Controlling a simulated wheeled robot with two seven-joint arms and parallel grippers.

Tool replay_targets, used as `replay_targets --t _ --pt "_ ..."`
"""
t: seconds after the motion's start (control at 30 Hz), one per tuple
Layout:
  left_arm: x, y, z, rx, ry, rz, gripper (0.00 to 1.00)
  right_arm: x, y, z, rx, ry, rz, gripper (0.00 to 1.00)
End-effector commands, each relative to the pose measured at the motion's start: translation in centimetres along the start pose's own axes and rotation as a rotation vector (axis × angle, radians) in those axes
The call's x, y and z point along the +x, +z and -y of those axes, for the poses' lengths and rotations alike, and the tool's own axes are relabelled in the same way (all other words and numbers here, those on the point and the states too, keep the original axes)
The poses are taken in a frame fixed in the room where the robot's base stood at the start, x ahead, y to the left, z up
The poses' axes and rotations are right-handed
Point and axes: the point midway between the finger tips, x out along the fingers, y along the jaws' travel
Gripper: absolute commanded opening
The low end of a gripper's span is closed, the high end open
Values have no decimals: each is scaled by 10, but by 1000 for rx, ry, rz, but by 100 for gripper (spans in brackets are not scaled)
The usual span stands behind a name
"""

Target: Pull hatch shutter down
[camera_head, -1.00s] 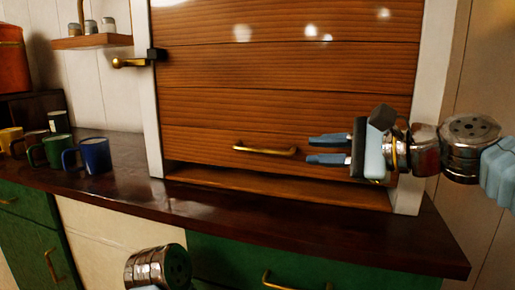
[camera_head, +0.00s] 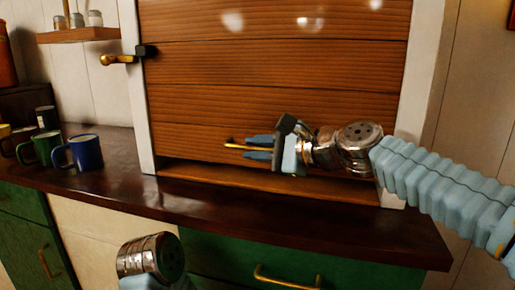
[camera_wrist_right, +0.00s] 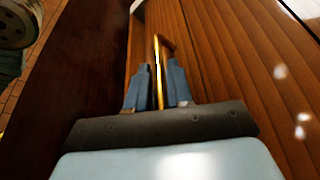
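The hatch shutter (camera_head: 280,65) is made of brown wooden slats in a white frame. It covers most of the opening, with a narrow gap above the wooden sill (camera_head: 290,184). Its brass bar handle (camera_head: 236,147) is low on the shutter, partly hidden by my right gripper (camera_head: 258,147). In the right wrist view the handle (camera_wrist_right: 158,75) runs between the two blue fingers of the right gripper (camera_wrist_right: 157,82). A little space shows on both sides of the bar, so the fingers are open around it. My left gripper is out of view.
A brass latch (camera_head: 120,58) is on the frame's left post. A blue mug (camera_head: 86,152) and a green mug (camera_head: 42,148) stand with others on the dark counter (camera_head: 215,205) at left. Green drawers are below. The counter before the hatch is clear.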

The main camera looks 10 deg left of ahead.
Motion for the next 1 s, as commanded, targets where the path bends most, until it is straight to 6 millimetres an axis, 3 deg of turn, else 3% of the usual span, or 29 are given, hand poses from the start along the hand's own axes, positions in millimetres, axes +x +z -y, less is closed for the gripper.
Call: replay_targets --t 0.03,0.13,0.43,0.73,1.0 --pt "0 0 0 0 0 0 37 0 0 0 0 0 0 12" --pt "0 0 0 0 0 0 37 0 0 0 0 0 0 0" --pt "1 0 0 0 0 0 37 0 -1 -1 0 1 0 0" --pt "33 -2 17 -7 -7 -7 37 9 -23 -38 1 3 0 0" --pt "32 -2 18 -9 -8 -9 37 10 -25 -41 2 9 0 0"
